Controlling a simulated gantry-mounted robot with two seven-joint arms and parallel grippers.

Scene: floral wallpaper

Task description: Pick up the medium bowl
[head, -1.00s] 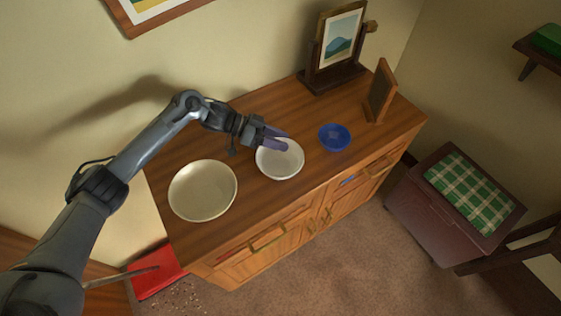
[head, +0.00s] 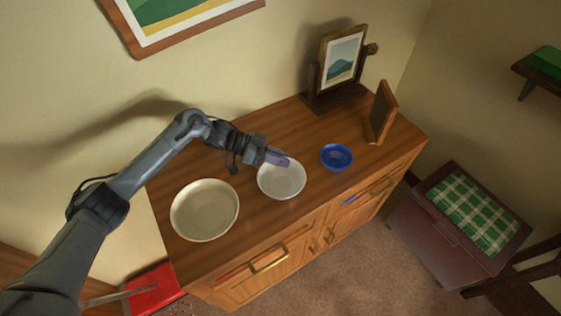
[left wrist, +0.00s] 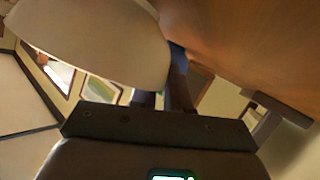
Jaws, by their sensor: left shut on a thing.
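The medium bowl (head: 284,183) is white and stands on the wooden cabinet top between a larger cream bowl (head: 204,212) and a small blue bowl (head: 337,159). My left gripper (head: 279,159) reaches in from the left and is shut on the medium bowl's far rim. The bowl looks level, and I cannot tell whether it is clear of the wood. In the left wrist view the medium bowl (left wrist: 95,40) fills the upper left, beside the fingers (left wrist: 165,92). The fingertips are partly hidden there. My right gripper is not in view.
A picture on a dark stand (head: 341,65) and a small wooden frame (head: 381,112) stand at the cabinet's back right. The cabinet top (head: 250,215) is bare in front of the bowls. A chest with a green plaid cushion (head: 472,208) stands at the right.

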